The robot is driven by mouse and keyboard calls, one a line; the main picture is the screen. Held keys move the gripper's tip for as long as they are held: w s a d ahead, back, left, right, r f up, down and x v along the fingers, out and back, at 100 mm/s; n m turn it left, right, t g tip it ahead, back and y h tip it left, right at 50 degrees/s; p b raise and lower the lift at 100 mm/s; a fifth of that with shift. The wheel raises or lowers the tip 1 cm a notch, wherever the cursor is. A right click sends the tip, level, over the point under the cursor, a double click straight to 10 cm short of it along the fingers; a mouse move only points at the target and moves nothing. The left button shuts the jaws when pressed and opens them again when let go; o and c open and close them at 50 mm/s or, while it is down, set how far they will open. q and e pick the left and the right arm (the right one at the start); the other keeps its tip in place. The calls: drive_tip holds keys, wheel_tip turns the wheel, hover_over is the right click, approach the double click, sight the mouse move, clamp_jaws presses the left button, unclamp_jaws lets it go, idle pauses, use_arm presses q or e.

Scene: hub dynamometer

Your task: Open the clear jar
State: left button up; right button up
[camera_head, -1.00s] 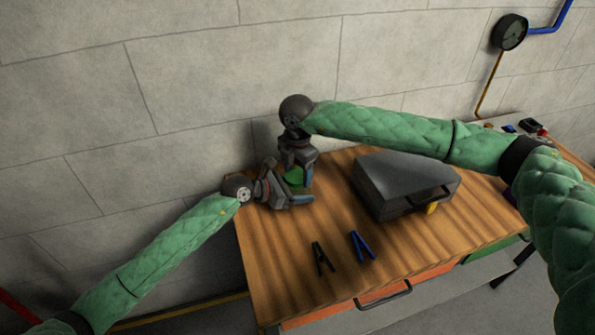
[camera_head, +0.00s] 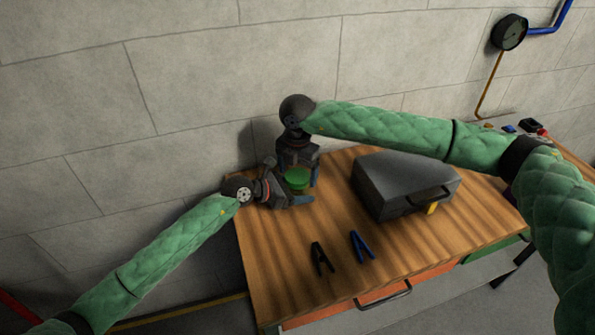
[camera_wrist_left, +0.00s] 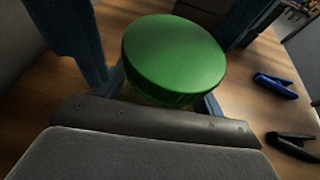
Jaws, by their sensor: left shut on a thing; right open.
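The jar shows mainly as its round green lid (camera_head: 297,178), near the back left of the wooden table. In the left wrist view the green lid (camera_wrist_left: 174,54) fills the upper middle and hides most of the clear body. My left gripper (camera_head: 300,198) reaches in low from the left and is shut on the jar below the lid. My right gripper (camera_head: 298,176) points down from above, open, with its fingers on either side of the lid. I cannot tell whether its fingers touch the lid. The lid appears to sit on the jar.
A grey case (camera_head: 385,185) with a handle stands to the right on the table (camera_head: 290,235). A black clamp (camera_head: 321,258) and a blue clamp (camera_head: 361,246) lie near the front edge. A wall stands close behind. The table between jar and clamps is clear.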

drive_tip(key=shift+r, duration=0.1)
drive_tip(key=shift+r, duration=2.2)
drive_tip(key=shift+c, duration=0.2)
wheel_tip(320, 180, up, 3)
drive_tip(key=m, duration=0.3)
drive_tip(key=shift+r, duration=0.1)
drive_tip(key=shift+f, duration=3.9)
drive_tip(key=c, duration=1)
drive_tip(key=shift+n, duration=1.5)
drive_tip(key=shift+c, duration=0.2)
